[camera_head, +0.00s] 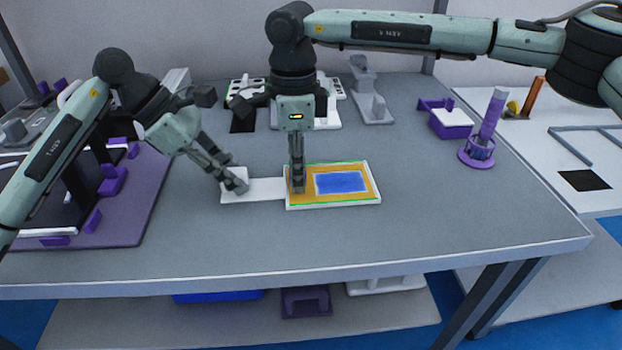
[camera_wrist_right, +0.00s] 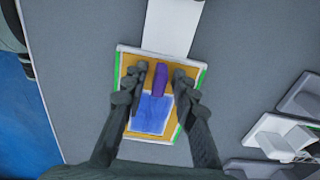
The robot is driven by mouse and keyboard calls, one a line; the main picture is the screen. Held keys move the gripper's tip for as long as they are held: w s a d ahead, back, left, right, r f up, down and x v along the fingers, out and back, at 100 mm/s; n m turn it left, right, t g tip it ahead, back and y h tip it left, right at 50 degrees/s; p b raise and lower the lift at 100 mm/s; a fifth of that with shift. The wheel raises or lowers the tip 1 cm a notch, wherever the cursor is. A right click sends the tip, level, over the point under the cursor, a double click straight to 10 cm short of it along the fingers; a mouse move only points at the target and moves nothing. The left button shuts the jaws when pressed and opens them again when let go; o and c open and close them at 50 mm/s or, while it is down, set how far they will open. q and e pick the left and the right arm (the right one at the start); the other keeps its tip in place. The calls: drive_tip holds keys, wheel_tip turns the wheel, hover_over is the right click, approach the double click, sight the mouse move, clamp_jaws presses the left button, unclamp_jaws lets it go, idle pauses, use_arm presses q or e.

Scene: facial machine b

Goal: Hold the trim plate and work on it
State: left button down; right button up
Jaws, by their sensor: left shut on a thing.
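The trim plate (camera_head: 376,197) lies on the grey table: a white-edged board with an orange face, green edge strips and a blue rectangle. A white handle strip (camera_head: 266,188) runs from its left side to a white block (camera_head: 243,174). My left gripper (camera_head: 236,187) is shut on this block. My right gripper (camera_head: 297,188) points down over the plate's left part. In the right wrist view its fingers straddle a purple piece (camera_wrist_right: 161,78) above the orange face (camera_wrist_right: 130,62); whether they grip it is unclear. The head view does not show this piece.
A purple tray with dark equipment (camera_head: 120,205) stands at the left. White fixtures (camera_head: 372,108) stand at the back. A purple holder with an upright cylinder (camera_head: 480,150) and a purple box (camera_head: 450,122) are at the right. The table's front is clear.

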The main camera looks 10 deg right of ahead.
drive_tip(key=shift+c, duration=1.2)
drive_tip(key=shift+f, duration=0.2)
drive_tip(key=shift+c, duration=0.3)
clamp_jaws()
drive_tip(key=shift+r, duration=0.1)
drive_tip(key=shift+r, duration=3.45)
